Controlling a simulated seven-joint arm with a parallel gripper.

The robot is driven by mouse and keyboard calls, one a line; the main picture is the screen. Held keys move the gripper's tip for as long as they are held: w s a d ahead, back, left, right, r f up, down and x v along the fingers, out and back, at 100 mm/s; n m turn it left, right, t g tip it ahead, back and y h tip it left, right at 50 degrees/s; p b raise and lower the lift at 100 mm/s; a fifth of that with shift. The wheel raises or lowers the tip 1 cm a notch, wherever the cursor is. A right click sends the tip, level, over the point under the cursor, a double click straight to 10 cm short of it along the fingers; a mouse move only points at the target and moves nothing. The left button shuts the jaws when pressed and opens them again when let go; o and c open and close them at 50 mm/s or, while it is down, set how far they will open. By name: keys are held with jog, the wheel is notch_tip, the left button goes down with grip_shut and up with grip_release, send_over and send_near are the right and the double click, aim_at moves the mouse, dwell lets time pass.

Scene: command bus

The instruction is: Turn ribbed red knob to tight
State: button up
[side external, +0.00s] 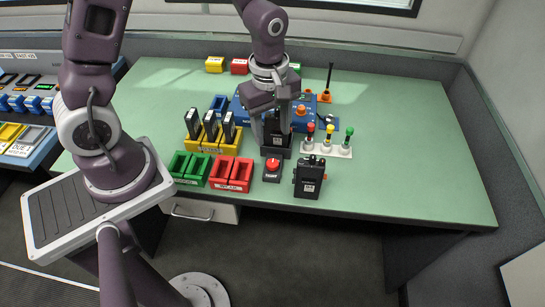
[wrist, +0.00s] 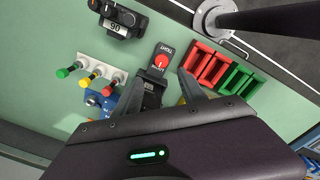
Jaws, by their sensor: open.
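The red knob (side external: 273,163) sits on a small black block near the front edge of the green table. In the wrist view the red knob (wrist: 160,63) shows beyond my fingertips, with a white pointer mark and the word TIGHT on the block's far end. Its ribs are too small to make out. My gripper (side external: 277,123) is open above a black holder (side external: 275,147), behind the knob and apart from it. In the wrist view my gripper (wrist: 166,84) has its fingers spread, with nothing clearly held between them.
Red bins (side external: 231,174) and green bins (side external: 190,169) stand left of the knob. A black boxy device (side external: 309,178) stands at right. A white base (side external: 334,148) with red, yellow and green levers is behind it. The table's right side is clear.

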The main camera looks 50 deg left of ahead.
aim_at(273, 162)
jog(key=shift+n, duration=0.7)
notch_tip(273, 162, down, 10)
grip_shut()
